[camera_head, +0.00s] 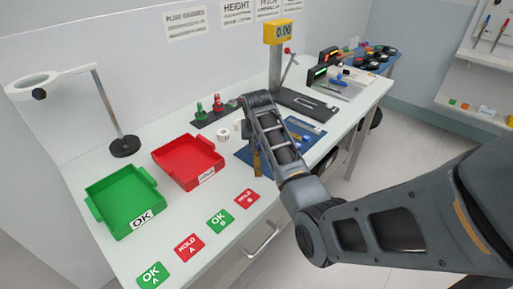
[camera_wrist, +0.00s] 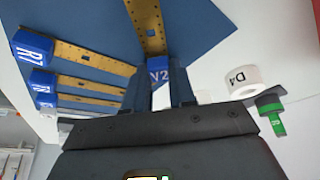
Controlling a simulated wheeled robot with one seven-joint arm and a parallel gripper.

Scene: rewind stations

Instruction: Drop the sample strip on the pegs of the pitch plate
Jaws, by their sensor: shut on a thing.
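My gripper (camera_wrist: 158,82) is shut on the blue end block, marked V2, of a brass sample strip (camera_wrist: 150,25). The strip has small holes and reaches away from the fingers over a blue mat (camera_wrist: 95,25). In the head view my forearm hides most of the gripper, and a brass piece (camera_head: 257,163) shows below it, over the blue mat's left part. More brass strips with blue end blocks, one marked R7 (camera_wrist: 32,47), lie on the mat at left in the wrist view. I cannot make out the pitch plate's pegs for sure.
A green OK tray (camera_head: 122,203) and a red HOLD tray (camera_head: 187,162) stand at left, with flat cards in front. A gauge with a yellow display (camera_head: 283,31) stands behind a dark plate. A white roll marked D4 (camera_wrist: 242,80) and a green-ringed gauge (camera_wrist: 275,120) are near the gripper.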

